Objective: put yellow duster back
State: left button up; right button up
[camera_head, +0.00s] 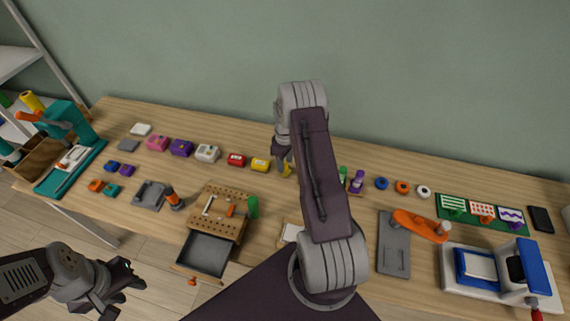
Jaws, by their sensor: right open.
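A small yellow item (287,171), possibly the yellow duster, shows at the fingers of my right gripper (283,162), over the back middle of the workbench. My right gripper is open and points down; whether it touches the item cannot be told. My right arm hides part of the bench around it. My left gripper (122,287) is off the bench's front edge at the lower left, with its fingers apart and nothing seen between them.
A pegboard tray (240,227) has an open drawer (204,254) at the front edge. A grey board (393,255) and a blue-white machine (470,281) lie to the right.

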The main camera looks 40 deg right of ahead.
notch_tip(320, 180, up, 11)
jog(key=s+a+r+m, duration=0.25)
jog(key=s+a, duration=0.25)
jog(key=a, duration=0.7)
jog(key=s+a+m+t, duration=0.1)
jog(key=s+a+m, duration=0.1)
jog(key=s+a, duration=0.6)
jog(key=s, duration=0.4)
jog(key=shift+s+a+r, duration=0.15)
jog(key=shift+a+r, duration=0.15)
jog(key=shift+a, duration=0.1)
